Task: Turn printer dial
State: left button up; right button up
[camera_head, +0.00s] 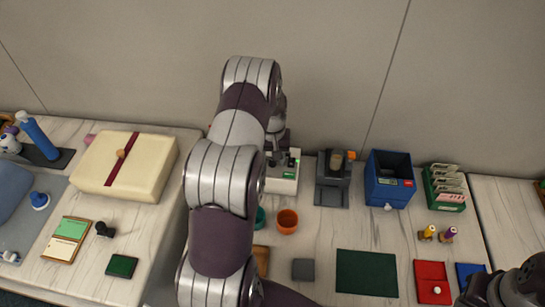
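A small white device (284,184) with a green marking on its front stands at the back middle of the table, and I take it for the printer. My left arm crosses the middle of the view and hides its left part. My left gripper (278,156) is at the top of this device, pointing down, mostly behind my arm. I cannot see its fingertips clearly, whether they touch the device, or whether they are open. The dial cannot be made out. My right arm shows only at the bottom right corner, and its gripper is out of view.
Right of the white device stand a dark grey device (332,193), a blue box (388,192) and a green card holder (446,198). An orange cup (287,221) stands in front. A dark green mat (366,272) and red tray (431,282) lie nearer. A cream box (125,165) is left.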

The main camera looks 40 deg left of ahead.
pick_arm(q)
notch_tip(320, 180, up, 13)
jog(key=b, duration=0.1)
jog(key=shift+f+b, duration=0.15)
jog(key=shift+b, duration=0.15)
dwell(0.4)
